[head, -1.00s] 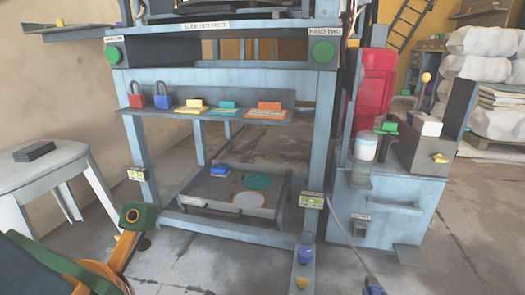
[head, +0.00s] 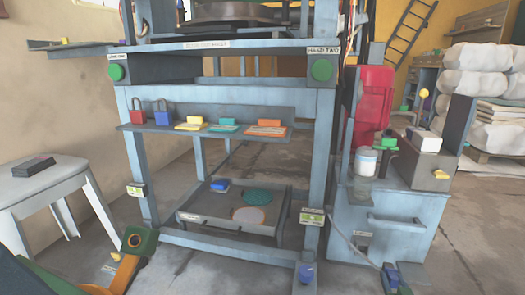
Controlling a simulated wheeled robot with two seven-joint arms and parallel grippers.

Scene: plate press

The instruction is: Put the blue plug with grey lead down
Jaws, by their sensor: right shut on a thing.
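The blue plug (head: 391,275) is low in the head view, right of the frame's front right post. Its grey lead (head: 352,246) runs up and left from it toward that post. My right gripper (head: 397,281) is shut on the plug, near the bottom edge and in front of the grey-blue cabinet (head: 385,232). The gripper is small and partly cut off, so its fingers are hard to make out. I cannot tell whether the plug touches anything below.
A blue knob-like piece (head: 306,271) sits at the foot of the right post. The press frame's low tray (head: 215,222) is left of it. Floor at right is open.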

